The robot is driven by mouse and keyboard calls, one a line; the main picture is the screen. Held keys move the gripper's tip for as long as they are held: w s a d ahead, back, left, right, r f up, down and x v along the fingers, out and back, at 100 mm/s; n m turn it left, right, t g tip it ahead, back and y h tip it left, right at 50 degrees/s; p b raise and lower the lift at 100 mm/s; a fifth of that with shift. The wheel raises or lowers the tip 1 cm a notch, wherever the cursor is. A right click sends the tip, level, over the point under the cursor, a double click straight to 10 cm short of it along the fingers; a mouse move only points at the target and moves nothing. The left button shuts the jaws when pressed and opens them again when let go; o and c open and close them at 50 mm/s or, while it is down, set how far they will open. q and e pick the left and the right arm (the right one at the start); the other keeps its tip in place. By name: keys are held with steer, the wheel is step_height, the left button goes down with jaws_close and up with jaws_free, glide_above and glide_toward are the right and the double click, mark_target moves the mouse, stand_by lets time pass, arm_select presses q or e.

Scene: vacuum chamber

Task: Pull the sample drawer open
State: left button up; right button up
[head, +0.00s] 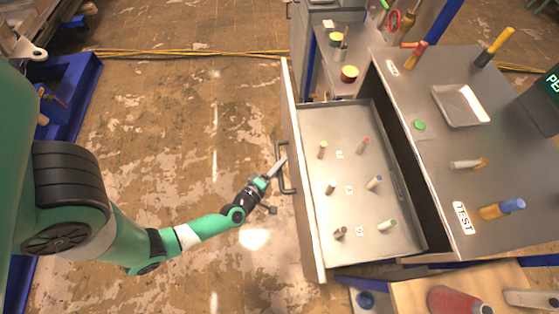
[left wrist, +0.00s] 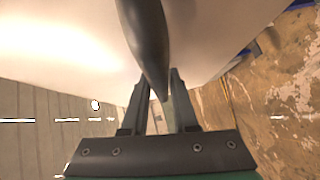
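The sample drawer (head: 345,140) is pulled out from the metal cabinet, and its inside shows with several small vials standing in it. Its white front panel (head: 306,215) faces my left arm and carries a dark bar handle (head: 285,168). My left gripper (head: 282,162) is at this handle. In the left wrist view the handle (left wrist: 147,40) runs down to the gripper's two fingers (left wrist: 161,95), which stand on either side of its lower end with a narrow gap. Whether they press on it is hard to tell. My right gripper is not in view.
The cabinet top (head: 440,140) holds a small metal tray (head: 461,105), several handled tools and a TEST label (head: 465,218). A wooden surface with a red object (head: 458,300) is at the lower right. The floor (head: 180,130) left of the drawer is clear.

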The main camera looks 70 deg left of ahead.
arm_select(q)
steer(key=o, duration=0.3)
steer(key=shift+p+v, duration=1.45)
steer(key=shift+v, duration=4.35)
steer(key=shift+r, duration=0.1)
